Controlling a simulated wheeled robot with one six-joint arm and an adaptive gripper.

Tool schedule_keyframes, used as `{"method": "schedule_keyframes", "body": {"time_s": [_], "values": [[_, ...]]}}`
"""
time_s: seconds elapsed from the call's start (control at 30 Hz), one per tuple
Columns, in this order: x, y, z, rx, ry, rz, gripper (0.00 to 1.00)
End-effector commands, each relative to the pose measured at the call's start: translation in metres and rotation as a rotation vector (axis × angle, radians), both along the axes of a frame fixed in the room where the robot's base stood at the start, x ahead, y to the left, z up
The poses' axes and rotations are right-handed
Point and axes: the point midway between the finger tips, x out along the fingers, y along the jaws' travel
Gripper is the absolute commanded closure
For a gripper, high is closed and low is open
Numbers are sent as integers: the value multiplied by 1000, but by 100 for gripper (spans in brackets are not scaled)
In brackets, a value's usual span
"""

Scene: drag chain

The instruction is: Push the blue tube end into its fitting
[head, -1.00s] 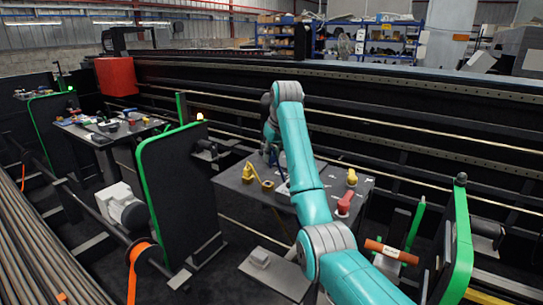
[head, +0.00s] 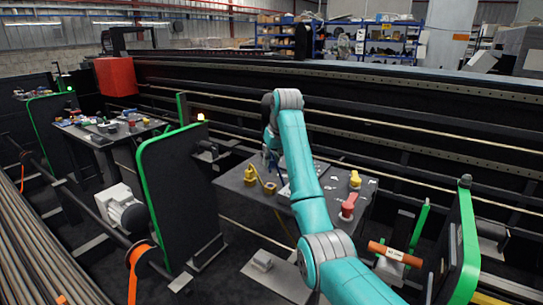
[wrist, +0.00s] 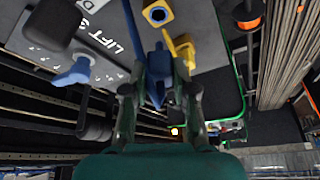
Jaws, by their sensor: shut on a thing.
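The blue tube (wrist: 133,28) runs down from the top of the wrist view to my gripper (wrist: 158,90). The dark green fingers are shut on a blue part of it (wrist: 154,62). A yellow block with a round dark hole (wrist: 158,13) lies beside the tube, just to its right, and looks like the fitting. A yellow bent piece (wrist: 181,47) is close to the right finger. The tube end is partly hidden by the fingers, and I cannot tell whether it touches the fitting. In the head view, yellow pieces (head: 250,174) stand left of my gripper.
The grey table (head: 235,183) also carries a red handle (head: 348,205) and a yellow one (head: 355,179). In the wrist view, a blue knob (wrist: 78,73) and a dark lever are left of the fingers. A green-edged black panel (head: 180,195) stands left of the table.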

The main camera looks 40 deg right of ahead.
Motion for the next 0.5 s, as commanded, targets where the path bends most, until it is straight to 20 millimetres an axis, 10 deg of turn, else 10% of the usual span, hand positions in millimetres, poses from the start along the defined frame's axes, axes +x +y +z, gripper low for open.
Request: {"method": "schedule_keyframes", "body": {"time_s": [0.5], "values": [[0,0,-37,0,-1,0,100]]}}
